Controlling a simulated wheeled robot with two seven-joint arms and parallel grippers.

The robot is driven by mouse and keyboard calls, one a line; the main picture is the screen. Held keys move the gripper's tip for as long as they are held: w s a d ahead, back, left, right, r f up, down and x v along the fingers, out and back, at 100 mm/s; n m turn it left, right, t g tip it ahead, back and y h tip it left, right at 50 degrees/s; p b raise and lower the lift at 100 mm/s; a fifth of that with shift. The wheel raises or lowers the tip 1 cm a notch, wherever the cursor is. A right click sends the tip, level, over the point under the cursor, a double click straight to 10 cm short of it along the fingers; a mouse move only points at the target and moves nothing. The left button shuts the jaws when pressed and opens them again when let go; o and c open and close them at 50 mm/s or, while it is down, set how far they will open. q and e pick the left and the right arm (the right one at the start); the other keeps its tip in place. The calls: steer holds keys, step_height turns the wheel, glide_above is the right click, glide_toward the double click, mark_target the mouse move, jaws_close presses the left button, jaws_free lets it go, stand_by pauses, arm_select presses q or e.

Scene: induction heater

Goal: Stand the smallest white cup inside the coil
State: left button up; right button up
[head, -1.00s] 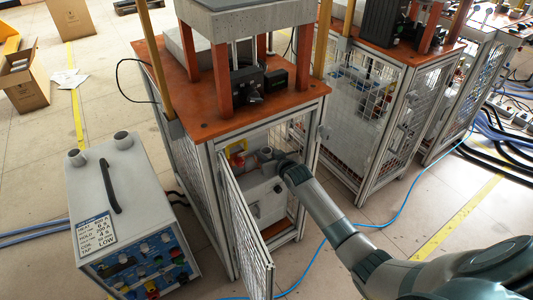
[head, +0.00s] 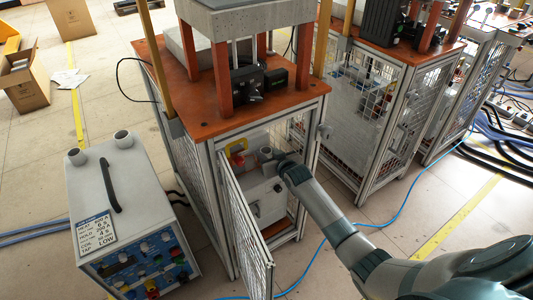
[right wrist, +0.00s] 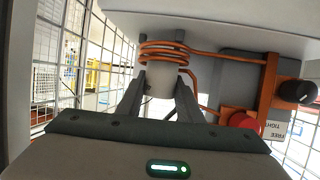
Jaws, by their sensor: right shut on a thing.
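The copper coil (right wrist: 164,52) shows in the right wrist view as stacked orange rings with leads running to the right. A small white cup (right wrist: 160,80) is between the fingers of my right gripper (right wrist: 160,88), which is shut on it. The cup's far end is at the coil's near rings. I cannot tell how much of the cup is inside them. In the head view my right gripper (head: 272,161) is inside the wire-mesh cabinet, through its open front, and the coil is not clearly visible there. My left gripper is not in view.
The open mesh door (head: 243,232) stands left of my right arm. In the right wrist view, a red knob (right wrist: 243,120), a black knob (right wrist: 297,92) and mesh walls (right wrist: 62,70) are close around. A control box (head: 128,205) stands on the floor at left.

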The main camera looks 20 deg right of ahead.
steer(key=shift+s+a+f, duration=0.1)
steer(key=shift+s+f, duration=0.1)
steer(key=shift+f, duration=0.25)
steer(key=shift+s+a+f, duration=0.1)
steer(key=shift+s+f, duration=0.05)
steer(key=shift+f, duration=0.25)
steer(key=o, duration=1.3)
steer(key=shift+a+r, duration=0.1)
steer(key=shift+w+r+p, duration=0.1)
steer(key=shift+r+p, duration=0.45)
steer(key=shift+p, duration=0.35)
steer(key=shift+w+r+p, duration=0.1)
steer(key=shift+r+p, duration=0.65)
steer(key=shift+r, duration=0.3)
steer(key=shift+d+r+p, duration=0.15)
steer(key=shift+r+p, duration=0.4)
steer(key=shift+r, duration=0.05)
steer(key=shift+d+r+p, duration=0.15)
steer(key=shift+r+p, duration=0.35)
steer(key=shift+r, duration=0.05)
